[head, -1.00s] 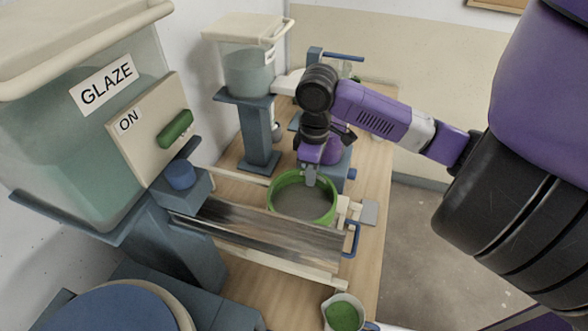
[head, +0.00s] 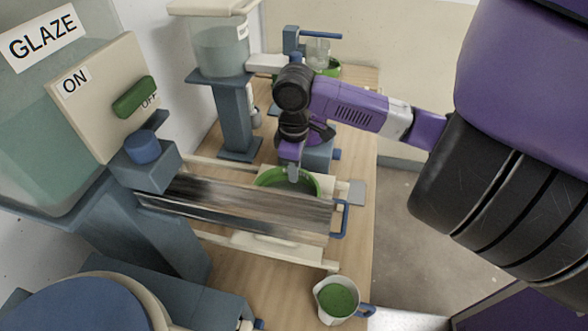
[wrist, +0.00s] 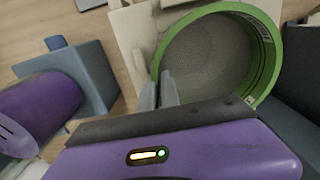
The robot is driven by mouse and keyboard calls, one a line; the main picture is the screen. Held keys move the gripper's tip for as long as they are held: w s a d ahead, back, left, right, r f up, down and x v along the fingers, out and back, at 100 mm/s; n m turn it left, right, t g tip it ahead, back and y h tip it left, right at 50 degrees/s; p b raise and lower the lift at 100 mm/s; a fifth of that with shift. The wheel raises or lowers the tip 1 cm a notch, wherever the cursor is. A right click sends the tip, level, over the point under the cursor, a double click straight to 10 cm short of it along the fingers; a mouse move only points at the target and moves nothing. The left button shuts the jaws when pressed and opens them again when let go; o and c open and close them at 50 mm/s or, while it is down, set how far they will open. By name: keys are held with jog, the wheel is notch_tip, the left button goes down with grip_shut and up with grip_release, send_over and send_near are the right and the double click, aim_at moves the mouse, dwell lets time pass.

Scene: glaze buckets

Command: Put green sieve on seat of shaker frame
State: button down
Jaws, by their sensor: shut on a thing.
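The green sieve (head: 313,181) has a round green rim and a grey mesh. In the head view the sieve's lower front is hidden behind a streaky grey panel. The cream shaker frame (head: 275,246) with a blue handle (head: 341,218) stands on the bench around and below the sieve. A cream part of it shows beside the sieve in the wrist view (wrist: 128,35). I cannot tell whether the sieve touches the seat.
The streaky grey panel (head: 235,205) crosses in front of the sieve. A glaze tank with an ON/OFF switch (head: 135,97) stands at left. A jug of green glaze (head: 337,298) stands at the front. Another tank (head: 220,48) and a blue stand are behind.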

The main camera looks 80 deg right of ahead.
jog(key=shift+f+b, duration=0.45)
jog(key=shift+f, duration=0.15)
dwell(0.4)
jog(key=c, duration=1.5)
grip_release()
notch_tip(320, 180, up, 8)
jog(key=shift+f, duration=0.1)
